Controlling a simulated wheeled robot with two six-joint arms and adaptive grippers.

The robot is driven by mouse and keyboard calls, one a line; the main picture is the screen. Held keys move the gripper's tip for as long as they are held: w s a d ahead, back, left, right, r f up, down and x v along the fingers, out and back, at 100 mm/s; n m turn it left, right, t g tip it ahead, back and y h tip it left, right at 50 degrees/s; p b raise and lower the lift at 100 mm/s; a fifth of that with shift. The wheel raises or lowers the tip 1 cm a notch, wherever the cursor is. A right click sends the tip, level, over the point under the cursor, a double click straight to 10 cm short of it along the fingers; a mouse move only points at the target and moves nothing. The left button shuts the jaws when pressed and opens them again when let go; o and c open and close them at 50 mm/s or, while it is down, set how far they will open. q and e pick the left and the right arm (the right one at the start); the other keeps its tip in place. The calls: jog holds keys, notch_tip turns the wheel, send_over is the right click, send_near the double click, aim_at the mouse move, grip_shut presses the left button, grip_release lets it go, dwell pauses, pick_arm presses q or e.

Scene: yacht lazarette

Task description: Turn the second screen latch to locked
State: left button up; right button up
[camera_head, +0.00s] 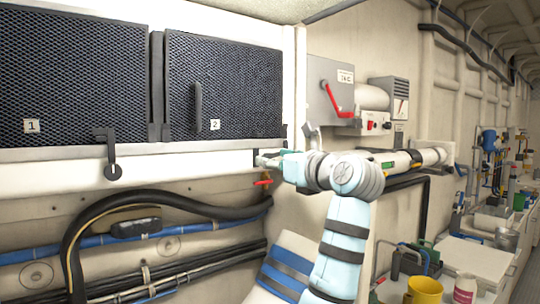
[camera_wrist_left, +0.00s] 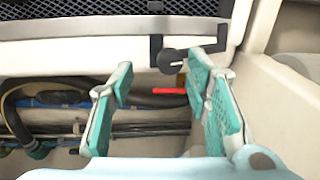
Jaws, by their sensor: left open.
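The second screen (camera_head: 222,88), a dark mesh panel labelled 2, is closed in the head view. Its latch shows in the wrist view as a round black hub (camera_wrist_left: 172,62) with a pale mark, on the pale ledge below the mesh, with black bars beside and above it. In the head view my gripper mostly hides this latch. My left gripper (camera_head: 268,158) is at the screen's lower right corner. In the wrist view its teal-padded fingers (camera_wrist_left: 158,92) are spread apart with nothing between them, and the hub appears beyond, nearer the right finger. My right gripper is not in view.
The first screen (camera_head: 72,75) has a black latch (camera_head: 112,160) with its bar upright. A red handle (camera_wrist_left: 170,91) sits just below the second latch. Black hoses (camera_head: 150,200) run underneath. A grey box with a red lever (camera_head: 333,100) is on the wall to the right.

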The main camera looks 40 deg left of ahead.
aim_at(276, 153)
pick_arm(q)
jog(key=w+a, duration=0.3)
jog(key=shift+a+f, duration=0.2)
jog(key=shift+f, duration=0.15)
jog(key=shift+s+d+r, duration=0.15)
jog(key=shift+s+r, duration=0.05)
jog(key=shift+s, duration=0.15)
jog(key=shift+c, duration=0.4)
jog(key=c, duration=0.3)
grip_shut()
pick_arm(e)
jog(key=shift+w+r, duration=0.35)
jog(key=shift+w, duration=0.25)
